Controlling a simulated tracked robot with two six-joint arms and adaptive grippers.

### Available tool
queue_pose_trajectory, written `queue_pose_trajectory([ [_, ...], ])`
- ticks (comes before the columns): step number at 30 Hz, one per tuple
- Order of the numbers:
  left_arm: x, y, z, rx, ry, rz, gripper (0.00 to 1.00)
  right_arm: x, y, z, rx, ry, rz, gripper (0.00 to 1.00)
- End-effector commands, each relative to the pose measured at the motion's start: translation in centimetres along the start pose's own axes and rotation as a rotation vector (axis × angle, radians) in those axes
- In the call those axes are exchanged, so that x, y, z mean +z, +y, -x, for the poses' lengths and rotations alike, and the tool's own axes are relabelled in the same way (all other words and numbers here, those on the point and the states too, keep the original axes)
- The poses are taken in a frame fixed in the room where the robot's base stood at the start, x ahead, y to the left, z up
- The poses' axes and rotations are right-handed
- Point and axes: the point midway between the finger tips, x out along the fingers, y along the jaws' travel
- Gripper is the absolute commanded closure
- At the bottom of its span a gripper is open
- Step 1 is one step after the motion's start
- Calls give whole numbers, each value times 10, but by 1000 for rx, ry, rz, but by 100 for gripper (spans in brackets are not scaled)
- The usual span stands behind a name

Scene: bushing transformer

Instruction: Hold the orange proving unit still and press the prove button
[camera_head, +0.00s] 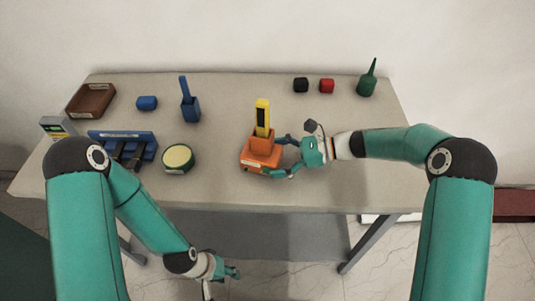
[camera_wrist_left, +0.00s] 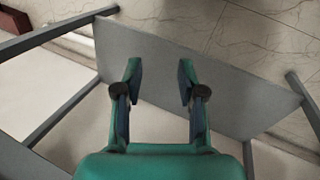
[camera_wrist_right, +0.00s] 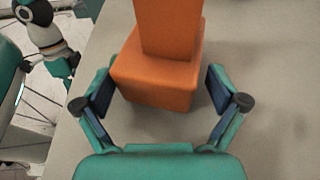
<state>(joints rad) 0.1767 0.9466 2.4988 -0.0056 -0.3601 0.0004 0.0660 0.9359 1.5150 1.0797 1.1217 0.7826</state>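The orange proving unit (camera_head: 257,160) stands upright on the table, with a yellow and black tester (camera_head: 262,117) standing in its top holder. My right gripper (camera_head: 283,158) is open at the unit's right side. I cannot make out the prove button.
Left of the unit are a round yellow-topped green tin (camera_head: 178,158), a blue rack (camera_head: 122,146), a blue holder (camera_head: 190,106), a blue block (camera_head: 147,103) and a brown tray (camera_head: 91,100). Black (camera_head: 300,85) and red (camera_head: 326,86) blocks and a green bottle (camera_head: 367,80) stand behind.

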Motion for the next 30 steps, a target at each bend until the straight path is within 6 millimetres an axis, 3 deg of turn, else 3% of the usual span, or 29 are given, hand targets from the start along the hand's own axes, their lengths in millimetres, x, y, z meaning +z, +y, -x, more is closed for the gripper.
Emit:
queue_pose_trajectory([
  [11, 0, 0, -1, 0, 0, 0, 60, 0, 0, -3, 0, 0, 0, 6],
  [16, 0, 0, -1, 0, 0, 0, 60, 0, 0, -3, 0, 0, 0, 33],
  [18, 0, 0, -1, 0, 0, 0, 60, 0, 0, -3, 0, 0, 0, 33],
  [26, 0, 0, -1, 0, 0, 0, 100, 0, 0, -3, 0, 1, 0, 33],
  [30, 0, 0, -1, 0, 0, 0, 100, 0, 0, -3, 0, 1, 1, 34],
])
